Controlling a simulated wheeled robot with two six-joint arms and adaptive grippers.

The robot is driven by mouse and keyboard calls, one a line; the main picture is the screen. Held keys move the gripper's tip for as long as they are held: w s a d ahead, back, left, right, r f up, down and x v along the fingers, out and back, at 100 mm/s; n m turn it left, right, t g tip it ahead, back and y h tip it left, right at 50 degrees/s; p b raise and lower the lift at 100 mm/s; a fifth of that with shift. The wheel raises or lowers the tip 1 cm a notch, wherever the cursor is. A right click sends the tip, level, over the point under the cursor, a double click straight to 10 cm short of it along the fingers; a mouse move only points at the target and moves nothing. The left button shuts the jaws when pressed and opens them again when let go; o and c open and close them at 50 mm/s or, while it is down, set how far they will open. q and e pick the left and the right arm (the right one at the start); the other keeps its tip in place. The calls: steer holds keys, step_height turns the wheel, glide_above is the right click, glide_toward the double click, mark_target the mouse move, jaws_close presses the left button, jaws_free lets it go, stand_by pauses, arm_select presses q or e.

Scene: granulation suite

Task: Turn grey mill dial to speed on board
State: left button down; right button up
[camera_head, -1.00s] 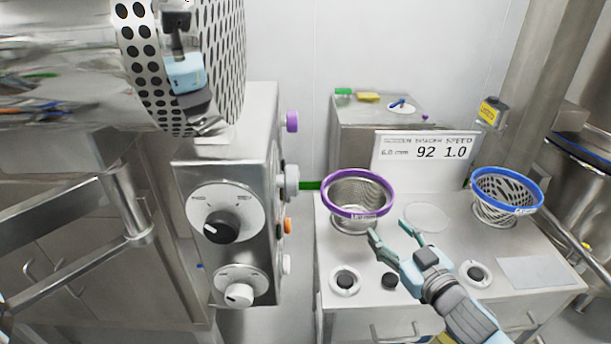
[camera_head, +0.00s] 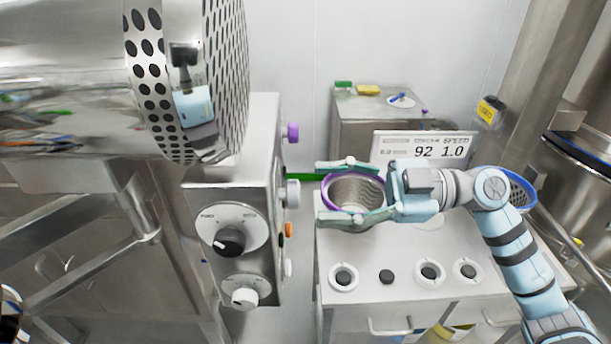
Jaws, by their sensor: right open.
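The mill's steel control box (camera_head: 262,160) stands left of centre. A grey knob (camera_head: 293,193) sticks out of its right side, between a purple knob (camera_head: 292,132) and an orange one (camera_head: 289,230). A black dial (camera_head: 230,242) and a smaller white dial (camera_head: 244,297) are on its front. The board (camera_head: 424,148) reads 92 and, under SPEED, 1.0. My right gripper (camera_head: 320,190) is wide open and empty, its fingers pointing left towards the grey knob, with a gap between. My left gripper is not in view.
A purple-rimmed mesh basket (camera_head: 355,190) shows between my right gripper's fingers, on or over the steel bench (camera_head: 330,245). A blue-rimmed basket (camera_head: 522,192) is partly hidden behind my right arm. Round holders and a black piece (camera_head: 386,276) are along the bench front. A perforated drum hangs upper left.

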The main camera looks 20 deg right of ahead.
mark_target(289, 194)
steer(key=x, duration=0.4)
steer(key=shift+d, duration=0.1)
steer(key=shift+c, duration=1.1)
steer(key=shift+s, duration=0.1)
steer(key=c, duration=0.9)
steer(key=shift+c, duration=0.2)
